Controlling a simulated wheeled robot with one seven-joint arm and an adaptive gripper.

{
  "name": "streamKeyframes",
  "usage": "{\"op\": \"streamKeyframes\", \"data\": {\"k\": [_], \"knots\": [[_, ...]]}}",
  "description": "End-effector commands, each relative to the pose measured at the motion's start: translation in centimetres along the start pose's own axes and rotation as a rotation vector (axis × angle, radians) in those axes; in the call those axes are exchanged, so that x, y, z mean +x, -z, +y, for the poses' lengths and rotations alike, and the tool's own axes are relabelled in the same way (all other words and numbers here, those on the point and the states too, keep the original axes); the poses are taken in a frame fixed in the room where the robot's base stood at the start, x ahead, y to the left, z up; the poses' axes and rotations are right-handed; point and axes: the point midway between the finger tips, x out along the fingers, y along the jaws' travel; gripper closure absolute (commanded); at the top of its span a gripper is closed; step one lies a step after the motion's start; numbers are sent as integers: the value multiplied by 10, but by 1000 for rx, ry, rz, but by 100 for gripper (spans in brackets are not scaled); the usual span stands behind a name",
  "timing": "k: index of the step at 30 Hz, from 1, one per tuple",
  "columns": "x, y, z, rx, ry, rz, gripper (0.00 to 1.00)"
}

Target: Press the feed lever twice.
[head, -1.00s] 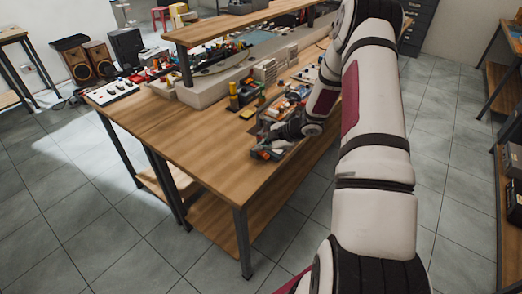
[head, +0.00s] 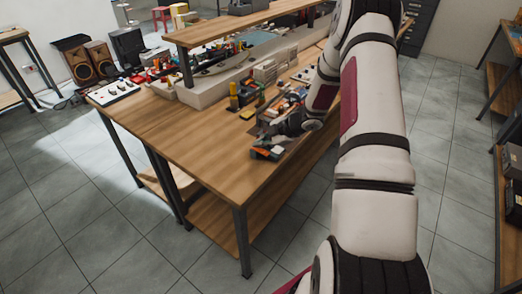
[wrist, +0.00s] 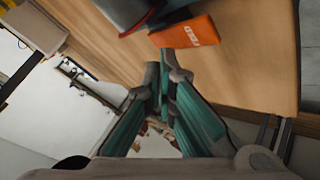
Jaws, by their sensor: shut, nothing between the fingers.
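I cannot make out a feed lever for sure in either view. In the head view my gripper (head: 276,131) is low over the near right part of the wooden workbench (head: 207,148), by a small dark and orange object (head: 266,153) near the bench edge. In the wrist view my gripper (wrist: 167,72) has its fingertips together with nothing between them.
Behind my gripper the bench holds a grey tray of small parts, a yellow and black item (head: 234,97) and a raised shelf (head: 228,27). Speakers (head: 88,58) stand at the back left. The bench's front left part is bare. Tiled floor is clear in front.

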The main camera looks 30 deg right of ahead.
Motion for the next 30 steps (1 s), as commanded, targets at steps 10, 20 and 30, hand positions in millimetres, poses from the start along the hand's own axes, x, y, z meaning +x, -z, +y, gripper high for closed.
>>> {"op": "streamKeyframes", "data": {"k": [10, 20, 30], "knots": [[-8, 6, 5, -4, 0, 0, 100], [-29, 21, 20, -3, 0, 0, 100], [-35, 26, 26, 0, 0, 1, 100]]}}
